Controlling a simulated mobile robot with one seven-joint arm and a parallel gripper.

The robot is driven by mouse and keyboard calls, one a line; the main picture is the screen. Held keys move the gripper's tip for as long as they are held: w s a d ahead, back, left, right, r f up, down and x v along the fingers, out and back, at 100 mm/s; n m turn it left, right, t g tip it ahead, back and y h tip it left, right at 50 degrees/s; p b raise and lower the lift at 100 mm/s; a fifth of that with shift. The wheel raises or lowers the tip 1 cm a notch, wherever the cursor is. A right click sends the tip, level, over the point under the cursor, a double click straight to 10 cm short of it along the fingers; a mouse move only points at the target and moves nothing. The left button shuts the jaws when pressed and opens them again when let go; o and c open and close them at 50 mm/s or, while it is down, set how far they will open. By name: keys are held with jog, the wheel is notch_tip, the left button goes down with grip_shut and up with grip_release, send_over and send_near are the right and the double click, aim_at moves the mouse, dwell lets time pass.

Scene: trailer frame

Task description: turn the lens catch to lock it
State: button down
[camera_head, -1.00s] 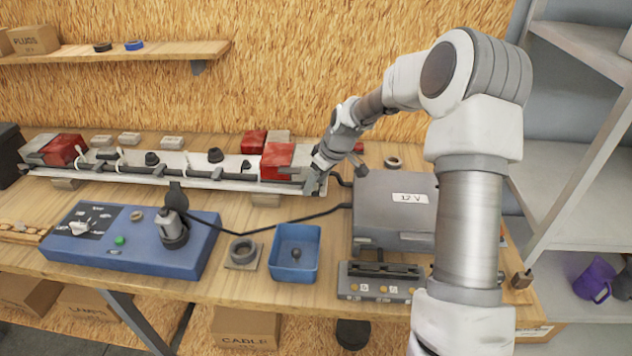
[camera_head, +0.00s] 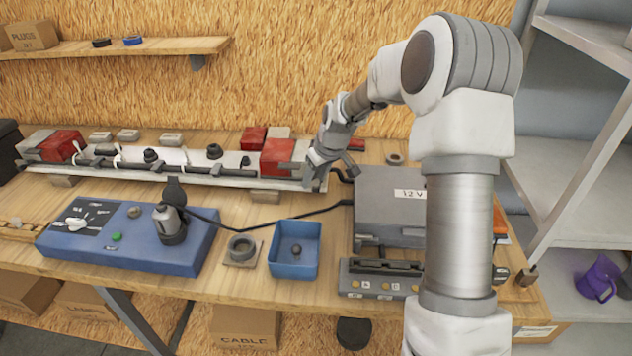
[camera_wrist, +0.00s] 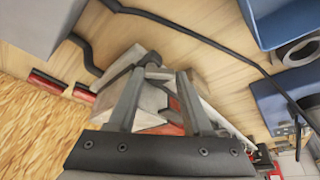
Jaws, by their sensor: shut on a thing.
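The trailer frame (camera_head: 220,179) is a long pale bar on the bench, with red lamps at both ends. My gripper (camera_head: 311,172) is at its right end, just right of the red lamp (camera_head: 278,157). In the wrist view my gripper's fingers (camera_wrist: 166,70) stand a little apart, closed about a small part at the lamp end, which I take to be the lens catch. The fingers hide most of it, and its angle cannot be told. A dark round end shows by the left fingertip.
A grey 12 V box (camera_head: 390,208) stands close right of my gripper, with a black cable running left from it. In front are a blue bin (camera_head: 294,268), a grey ring (camera_head: 242,247) and a blue test panel (camera_head: 125,245). A shelf hangs at the back left.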

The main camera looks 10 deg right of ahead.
jog(key=m+h+b, duration=0.1)
jog(key=m, duration=0.1)
jog(key=m+b, duration=0.1)
jog(key=m, duration=0.1)
jog(key=shift+w+a+h, duration=0.2)
jog(key=shift+a+h, duration=0.2)
jog(key=shift+w+m+h+b, duration=0.2)
jog(key=shift+m+h, duration=0.2)
jog(key=shift+m, duration=0.7)
jog(key=shift+w+m+h+b, duration=0.15)
jog(key=shift+m+h, duration=0.25)
jog(key=shift+m, duration=0.7)
jog(key=shift+s, duration=0.1)
jog(key=c, duration=0.6)
grip_release()
jog(key=shift+r, duration=0.1)
jog(key=v, duration=1.7)
jog(key=shift+s+p, duration=0.15)
jog(key=shift+p, duration=0.2)
